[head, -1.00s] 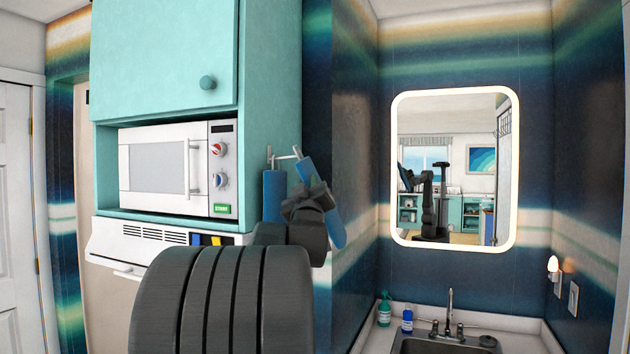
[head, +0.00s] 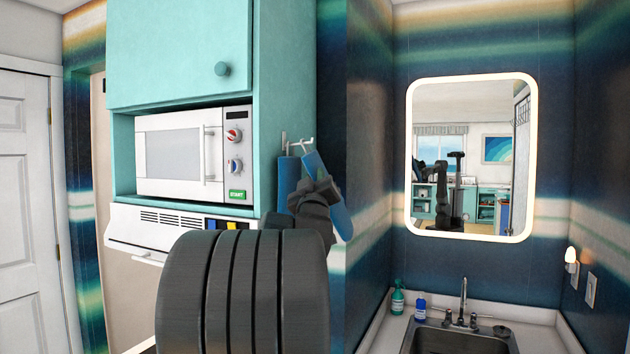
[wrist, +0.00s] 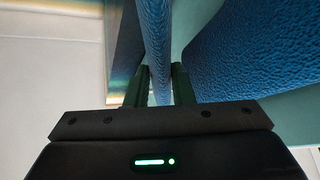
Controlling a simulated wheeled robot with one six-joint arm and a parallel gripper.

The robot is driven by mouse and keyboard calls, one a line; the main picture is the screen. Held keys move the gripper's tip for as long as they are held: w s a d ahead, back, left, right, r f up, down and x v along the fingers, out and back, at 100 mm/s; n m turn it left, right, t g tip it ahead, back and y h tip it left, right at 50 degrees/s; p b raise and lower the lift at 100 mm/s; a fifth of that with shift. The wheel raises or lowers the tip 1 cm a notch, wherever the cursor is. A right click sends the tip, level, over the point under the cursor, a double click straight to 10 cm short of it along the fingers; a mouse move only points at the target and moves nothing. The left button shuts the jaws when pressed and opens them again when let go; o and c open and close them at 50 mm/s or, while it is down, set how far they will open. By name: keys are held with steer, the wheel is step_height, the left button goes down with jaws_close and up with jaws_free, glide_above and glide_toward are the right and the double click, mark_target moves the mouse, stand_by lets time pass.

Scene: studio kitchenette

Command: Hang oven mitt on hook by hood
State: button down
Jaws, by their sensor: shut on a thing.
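A pale hook (head: 306,145) with a short prong sticks out from the side of the teal cabinet. One blue mitt-like piece (head: 287,178) hangs flat by the cabinet side below it. A second blue piece, the oven mitt (head: 336,212), slants down to the right with its top just under the prong. My gripper (head: 318,190) is shut on this mitt. In the wrist view, the fingers (wrist: 159,85) pinch a narrow blue edge (wrist: 157,35), with a larger blue surface (wrist: 255,45) to the right. I cannot tell whether its loop is on the hook.
The range hood (head: 165,228) is left of my gripper, under the white microwave (head: 190,155). The teal cabinet (head: 275,80) stands close by the hook. A dark wall corner is to the right, then a lit mirror (head: 472,160) above a sink (head: 455,340).

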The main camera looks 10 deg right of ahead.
steer(key=c, duration=1.2)
jaws_free()
steer(key=shift+o, duration=0.2)
steer(key=b+v, duration=0.5)
steer(key=v, duration=0.9)
steer(key=shift+w, duration=0.1)
steer(key=p+x, duration=0.1)
steer(key=x, duration=0.5)
steer(key=shift+p, duration=0.4)
